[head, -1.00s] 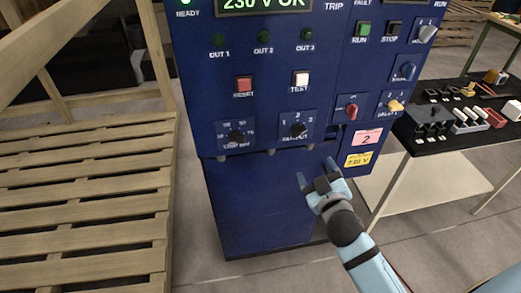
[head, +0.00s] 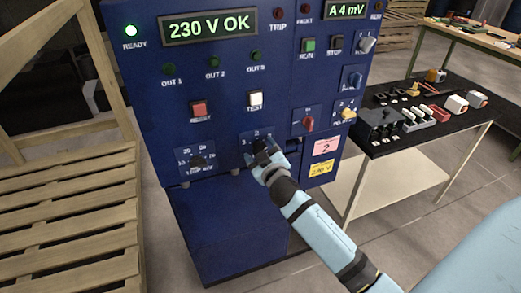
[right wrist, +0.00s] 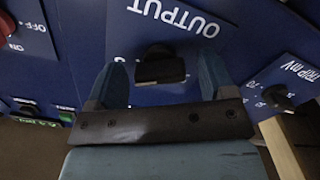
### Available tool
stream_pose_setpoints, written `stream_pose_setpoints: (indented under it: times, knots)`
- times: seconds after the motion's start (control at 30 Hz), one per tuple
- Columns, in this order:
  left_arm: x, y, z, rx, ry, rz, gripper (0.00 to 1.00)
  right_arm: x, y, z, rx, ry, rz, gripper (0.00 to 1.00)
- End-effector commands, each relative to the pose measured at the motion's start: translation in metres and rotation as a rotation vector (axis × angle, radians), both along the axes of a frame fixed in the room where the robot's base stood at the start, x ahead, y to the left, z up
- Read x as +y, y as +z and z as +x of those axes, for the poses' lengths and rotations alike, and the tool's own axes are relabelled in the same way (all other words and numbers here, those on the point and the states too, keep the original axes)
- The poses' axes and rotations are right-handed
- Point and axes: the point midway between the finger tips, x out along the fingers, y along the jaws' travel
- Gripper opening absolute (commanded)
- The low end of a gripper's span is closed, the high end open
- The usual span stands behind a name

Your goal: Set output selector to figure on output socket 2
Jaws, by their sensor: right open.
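The output selector is a black knob (head: 260,144) on a small blue plate on the front of the blue cabinet, largely covered by my right gripper (head: 266,162) in the head view. In the right wrist view the black knob (right wrist: 160,66) sits under the word OUTPUT, between the two fingers of my right gripper (right wrist: 162,74). The fingers are open, with a gap on each side of the knob. The knob's pointed position cannot be told. My left gripper is not in view.
The cabinet (head: 225,235) also carries a trip knob (head: 198,161), a red button (head: 199,108), a white button (head: 256,99) and a red switch (head: 308,123). A black-topped table (head: 400,148) with parts stands right. A wooden rack (head: 65,240) stands left.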

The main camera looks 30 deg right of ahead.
Motion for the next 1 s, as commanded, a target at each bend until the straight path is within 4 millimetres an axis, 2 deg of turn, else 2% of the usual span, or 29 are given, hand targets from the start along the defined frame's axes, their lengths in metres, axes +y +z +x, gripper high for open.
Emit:
stream_pose_setpoints:
  times: [0.33, 0.5, 0.57, 1.0]
  knots:
    - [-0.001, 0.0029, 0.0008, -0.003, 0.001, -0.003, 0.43, -0.0008, -0.0004, 0.004, 0.001, -0.001, 0.0, 0.77]
    - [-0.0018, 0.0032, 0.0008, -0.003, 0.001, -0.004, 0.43, -0.0009, -0.0004, 0.0039, 0.001, -0.001, 0.0, 0.38]
    - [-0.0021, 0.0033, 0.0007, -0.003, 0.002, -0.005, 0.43, -0.0008, -0.0004, 0.0038, 0.001, 0.0, 0.0, 0.27]
    - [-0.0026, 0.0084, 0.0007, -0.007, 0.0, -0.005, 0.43, -0.0008, 0.0007, 0.0037, 0.022, 0.0, -0.086, 0.27]
